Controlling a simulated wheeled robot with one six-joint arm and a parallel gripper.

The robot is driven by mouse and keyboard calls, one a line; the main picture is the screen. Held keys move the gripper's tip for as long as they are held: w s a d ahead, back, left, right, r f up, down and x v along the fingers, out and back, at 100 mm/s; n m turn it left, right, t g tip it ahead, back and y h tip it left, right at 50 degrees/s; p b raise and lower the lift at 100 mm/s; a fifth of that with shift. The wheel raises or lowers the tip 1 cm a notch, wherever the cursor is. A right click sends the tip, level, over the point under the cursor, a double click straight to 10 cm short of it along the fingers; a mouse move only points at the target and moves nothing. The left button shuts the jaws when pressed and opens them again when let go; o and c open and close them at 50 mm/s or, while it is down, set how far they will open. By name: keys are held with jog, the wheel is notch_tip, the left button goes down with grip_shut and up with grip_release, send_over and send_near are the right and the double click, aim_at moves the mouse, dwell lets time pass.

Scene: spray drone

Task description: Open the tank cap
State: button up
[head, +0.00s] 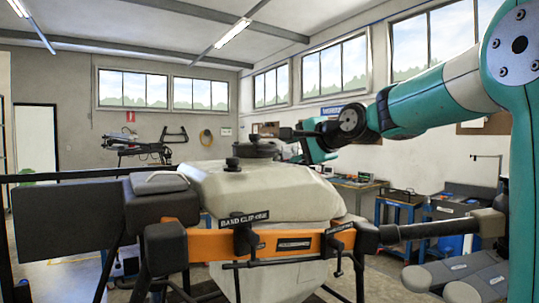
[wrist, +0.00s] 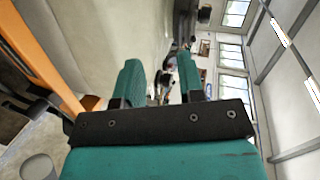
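The white tank (head: 265,190) sits in the drone's frame in the head view. The tank cap (head: 255,149), wide and black, is on top of the tank towards its far side. My gripper (wrist: 161,76) shows two teal fingers in the wrist view, apart, with no object held between them. In the head view my gripper (head: 312,146) is just right of the cap and partly hidden by my wrist. The tank's pale wall (wrist: 125,30) fills the left of the wrist view. A dark shape near the top there may be the cap; I cannot tell.
The drone's orange band (head: 290,245) crosses the tank's front, with dark arms to both sides. A small black knob (head: 232,164) stands on the tank before the cap. Blue workbenches (head: 395,205) line the right wall.

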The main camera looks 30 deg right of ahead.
aim_at(270, 152)
jog(key=shift+m+t+h, duration=0.4)
jog(key=shift+m+h, duration=0.1)
jog(key=shift+m, duration=0.4)
jog(key=d+p+x, duration=0.1)
jog(key=p+x, duration=0.1)
jog(key=x, duration=0.3)
jog(key=d+r+p+x, duration=0.1)
jog(key=p+x, duration=0.1)
jog(key=x, duration=0.4)
jog(key=d+r+p+x, duration=0.1)
jog(key=p+x, duration=0.2)
jog(key=x, duration=0.3)
jog(key=shift+w+r, duration=0.2)
jog(key=shift+w, duration=0.1)
jog(key=shift+f, duration=0.1)
grip_shut()
